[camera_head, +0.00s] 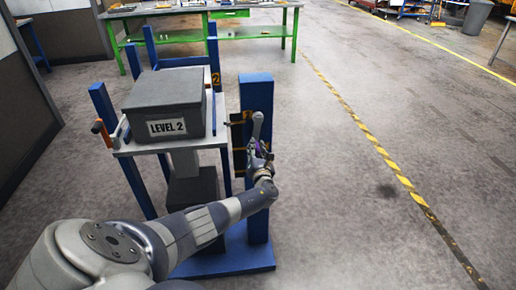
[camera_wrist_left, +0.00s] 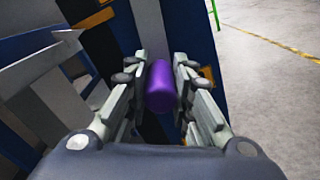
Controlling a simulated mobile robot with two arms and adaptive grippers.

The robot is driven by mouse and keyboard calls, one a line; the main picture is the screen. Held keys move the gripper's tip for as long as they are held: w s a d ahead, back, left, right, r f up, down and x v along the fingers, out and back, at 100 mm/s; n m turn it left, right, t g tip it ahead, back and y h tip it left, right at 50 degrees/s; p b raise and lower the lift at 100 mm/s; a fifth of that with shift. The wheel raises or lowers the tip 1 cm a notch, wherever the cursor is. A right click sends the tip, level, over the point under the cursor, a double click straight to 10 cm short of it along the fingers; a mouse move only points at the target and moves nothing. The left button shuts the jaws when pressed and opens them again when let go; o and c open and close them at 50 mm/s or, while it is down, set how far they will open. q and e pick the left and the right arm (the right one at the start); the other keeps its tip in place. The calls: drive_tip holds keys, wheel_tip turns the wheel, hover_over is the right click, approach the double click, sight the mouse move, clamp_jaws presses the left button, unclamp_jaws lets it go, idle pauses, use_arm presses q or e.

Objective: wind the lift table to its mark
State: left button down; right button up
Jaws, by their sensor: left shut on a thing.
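The lift table (camera_head: 127,148) is a light plate between blue posts. It bears a dark grey block (camera_head: 165,98) labelled LEVEL 2. A grey crank arm (camera_head: 257,124) stands against the blue column (camera_head: 256,88) at the table's right. My left gripper (camera_head: 259,160) is at the crank and is shut on its purple handle (camera_wrist_left: 160,86), which shows between the fingers in the left wrist view. An orange pointer (camera_head: 103,132) sits at the table's left edge, by the left post. An orange mark numbered 2 (camera_head: 215,78) shows on a rear post. My right gripper is not in view.
A green workbench (camera_head: 200,35) stands behind the lift. A grey partition (camera_head: 30,95) is at the left. A yellow-striped floor line (camera_head: 375,143) runs along the right, and the floor between it and the lift is clear.

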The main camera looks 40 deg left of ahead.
use_arm(q)
drive_tip(key=shift+s+a+f, duration=0.2)
drive_tip(key=shift+s+a, duration=0.3)
drive_tip(key=shift+a, duration=0.1)
idle(0.3)
drive_tip(key=c, duration=1.6)
unclamp_jaws()
drive_tip(key=shift+o, duration=1.2)
drive_tip(key=shift+s+a+r, duration=0.1)
drive_tip(key=shift+s+a, duration=0.05)
drive_tip(key=shift+s, duration=0.1)
drive_tip(key=shift+w+d+r, duration=0.1)
drive_tip(key=shift+w+d, duration=0.15)
drive_tip(key=shift+d, duration=0.05)
drive_tip(key=shift+d, duration=0.1)
drive_tip(key=shift+s+d, duration=0.25)
drive_tip(key=shift+d, duration=0.2)
drive_tip(key=v, duration=1)
drive_tip(key=shift+s+d, duration=0.2)
drive_tip(key=shift+s, duration=0.15)
